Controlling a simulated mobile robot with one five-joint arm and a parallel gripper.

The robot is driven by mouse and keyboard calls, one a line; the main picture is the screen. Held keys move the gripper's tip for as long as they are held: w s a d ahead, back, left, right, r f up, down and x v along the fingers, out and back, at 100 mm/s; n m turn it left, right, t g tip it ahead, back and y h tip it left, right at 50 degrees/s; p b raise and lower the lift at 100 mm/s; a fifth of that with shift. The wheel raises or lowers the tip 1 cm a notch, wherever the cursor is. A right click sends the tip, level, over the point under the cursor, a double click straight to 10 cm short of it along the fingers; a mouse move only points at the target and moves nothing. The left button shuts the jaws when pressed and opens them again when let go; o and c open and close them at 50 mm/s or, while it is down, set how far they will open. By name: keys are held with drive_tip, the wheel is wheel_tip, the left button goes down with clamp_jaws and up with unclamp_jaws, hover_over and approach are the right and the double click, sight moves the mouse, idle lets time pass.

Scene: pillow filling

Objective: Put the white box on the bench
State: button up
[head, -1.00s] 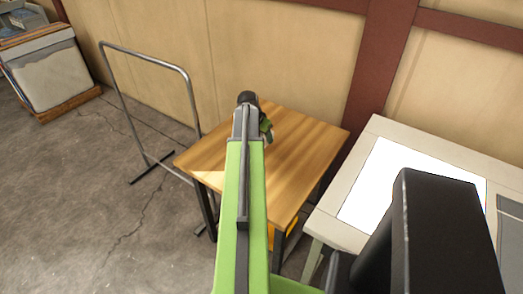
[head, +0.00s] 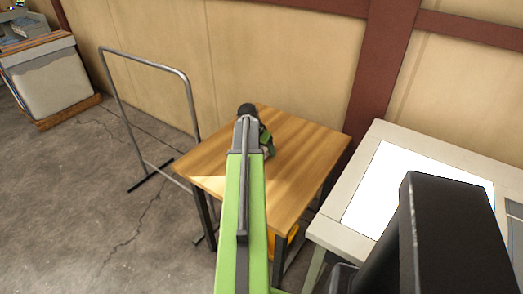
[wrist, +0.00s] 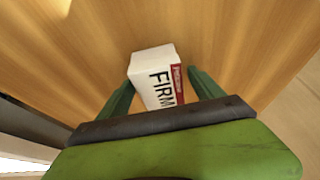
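The white box (wrist: 146,64) shows in the wrist view, with dark "FIRM" lettering and a red strip on one face. It lies between the two green fingers of my gripper (wrist: 161,78). The left finger appears to meet its edge; a narrow gap shows at the right finger. I cannot tell whether the fingers press on it. Wood fills the view behind the box; whether it rests there or hangs above is unclear. In the head view, my gripper (head: 266,142) is over the wooden table (head: 300,150), and my arm hides the box.
A pale bench (head: 333,228) with a bright white panel (head: 395,185) stands to the right. A metal tube frame (head: 145,62) stands left of the wooden table. A white bin (head: 45,80) is at far left. The wall is close behind; the left floor is open.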

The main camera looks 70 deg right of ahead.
drive_tip(key=shift+a+r+p, duration=0.15)
drive_tip(key=shift+r+p, duration=0.4)
drive_tip(key=p+v, duration=1)
drive_tip(key=v, duration=0.1)
drive_tip(key=shift+a, duration=0.15)
